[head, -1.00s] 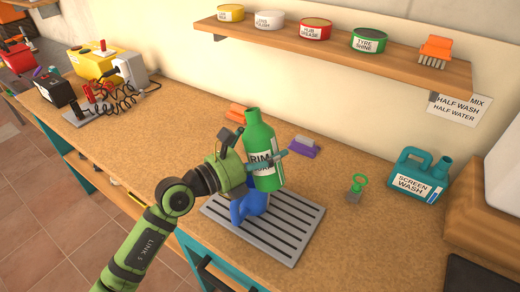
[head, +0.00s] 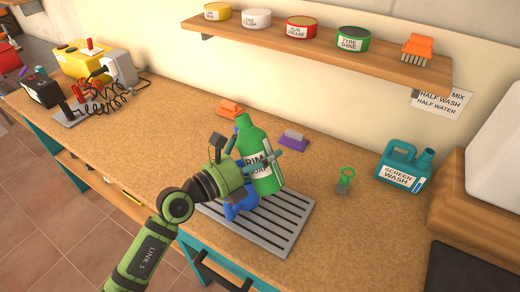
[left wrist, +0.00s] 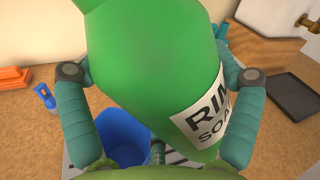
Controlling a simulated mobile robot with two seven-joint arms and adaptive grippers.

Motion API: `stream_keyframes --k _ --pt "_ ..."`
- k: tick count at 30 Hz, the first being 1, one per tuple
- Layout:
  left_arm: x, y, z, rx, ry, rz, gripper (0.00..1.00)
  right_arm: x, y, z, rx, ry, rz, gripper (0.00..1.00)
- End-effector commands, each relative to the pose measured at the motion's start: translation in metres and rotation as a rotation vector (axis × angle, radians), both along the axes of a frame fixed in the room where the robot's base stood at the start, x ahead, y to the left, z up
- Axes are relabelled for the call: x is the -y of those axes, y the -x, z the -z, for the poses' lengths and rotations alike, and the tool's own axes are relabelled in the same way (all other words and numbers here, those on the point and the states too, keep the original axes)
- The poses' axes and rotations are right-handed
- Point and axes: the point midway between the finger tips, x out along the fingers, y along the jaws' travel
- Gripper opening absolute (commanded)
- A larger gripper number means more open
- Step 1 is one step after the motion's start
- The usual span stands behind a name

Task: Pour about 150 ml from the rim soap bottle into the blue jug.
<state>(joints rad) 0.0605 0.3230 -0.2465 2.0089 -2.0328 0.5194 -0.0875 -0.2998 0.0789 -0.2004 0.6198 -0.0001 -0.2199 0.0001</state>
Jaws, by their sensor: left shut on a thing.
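The green rim soap bottle (head: 258,150), with a white label, is held above the slatted tray, leaning a little to the left at its top. My left gripper (head: 262,160) is shut around its body; the bottle also fills the left wrist view (left wrist: 150,60). The blue jug (head: 238,206) stands on the tray, partly hidden behind my gripper and the bottle. In the left wrist view the jug (left wrist: 115,135) shows below the bottle, partly covered by it. No liquid stream is visible. My right gripper is not in view.
The grey slatted tray (head: 290,222) lies at the bench front. Orange (head: 230,108) and purple (head: 293,139) brushes lie behind. A green-handled item (head: 345,180) and a teal screen wash can (head: 402,170) stand right. A shelf (head: 330,54) with tins hangs above.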

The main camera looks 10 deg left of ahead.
Motion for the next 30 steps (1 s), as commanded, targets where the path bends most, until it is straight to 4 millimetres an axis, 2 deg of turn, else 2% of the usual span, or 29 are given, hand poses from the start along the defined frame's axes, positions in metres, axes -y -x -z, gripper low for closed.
stream_keyframes --k 11,30 --pt "0.001 0.001 0.001 -0.013 0.018 0.0 0.48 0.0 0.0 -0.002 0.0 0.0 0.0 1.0" --pt "0.013 0.012 0.019 -0.137 0.157 0.0 0.48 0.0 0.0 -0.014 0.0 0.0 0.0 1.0"
